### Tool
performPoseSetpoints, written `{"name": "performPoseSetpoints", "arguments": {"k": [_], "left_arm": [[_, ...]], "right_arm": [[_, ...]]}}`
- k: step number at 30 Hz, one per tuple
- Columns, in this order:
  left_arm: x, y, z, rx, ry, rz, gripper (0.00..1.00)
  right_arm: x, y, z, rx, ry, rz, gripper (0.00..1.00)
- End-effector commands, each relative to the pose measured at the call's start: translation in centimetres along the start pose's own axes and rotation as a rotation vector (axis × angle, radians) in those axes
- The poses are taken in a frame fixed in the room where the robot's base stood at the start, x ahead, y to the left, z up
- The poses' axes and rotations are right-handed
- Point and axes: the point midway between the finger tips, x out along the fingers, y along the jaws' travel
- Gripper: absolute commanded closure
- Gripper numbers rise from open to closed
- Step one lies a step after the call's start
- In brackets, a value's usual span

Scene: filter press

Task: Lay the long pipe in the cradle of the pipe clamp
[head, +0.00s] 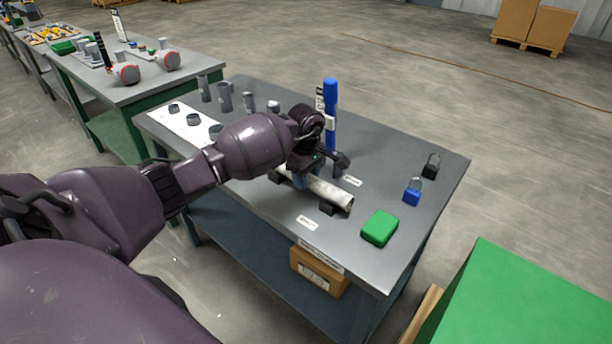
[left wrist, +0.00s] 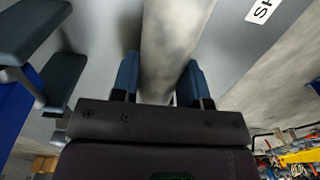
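A long pale grey pipe (head: 330,193) lies across low black supports (head: 327,208) on the grey workbench. My left gripper (head: 306,178) is down at the pipe's far part, and its blue fingers stand on either side of it. In the left wrist view the pipe (left wrist: 172,40) runs between the fingers (left wrist: 160,80), with little or no gap; whether they press on it cannot be told. A tall blue upright (head: 330,100), possibly part of the pipe clamp, stands just behind; the arm partly hides its base. My right gripper is out of view.
A green block (head: 380,229), a blue padlock (head: 412,192) and a black padlock (head: 431,166) sit on the bench (head: 400,150) to the right. Several grey cylinders (head: 224,97) stand at the back left. A cardboard box (head: 318,272) is on the lower shelf.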

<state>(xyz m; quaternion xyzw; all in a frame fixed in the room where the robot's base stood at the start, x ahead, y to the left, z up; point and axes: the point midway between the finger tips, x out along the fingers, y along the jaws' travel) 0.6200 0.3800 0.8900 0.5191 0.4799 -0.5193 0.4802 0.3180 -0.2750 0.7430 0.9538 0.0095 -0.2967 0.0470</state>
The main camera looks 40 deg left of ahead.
Motion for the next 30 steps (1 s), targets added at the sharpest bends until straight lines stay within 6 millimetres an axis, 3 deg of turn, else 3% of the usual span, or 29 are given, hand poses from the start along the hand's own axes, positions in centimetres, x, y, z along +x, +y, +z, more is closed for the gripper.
{"name": "performPoseSetpoints", "arguments": {"k": [1,6,17,30], "left_arm": [[-0.1,0.0,0.0,0.000,0.000,0.001,0.53],[0.0,0.0,0.0,0.000,0.000,0.001,0.29],[-0.6,0.0,-0.1,0.000,0.002,0.001,0.29],[-7.9,0.1,-0.1,0.000,0.003,0.004,0.29]], "right_arm": [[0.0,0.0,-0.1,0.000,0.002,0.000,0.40],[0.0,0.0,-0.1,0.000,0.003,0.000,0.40],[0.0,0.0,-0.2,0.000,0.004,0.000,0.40],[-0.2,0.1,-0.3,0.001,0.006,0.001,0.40]]}}
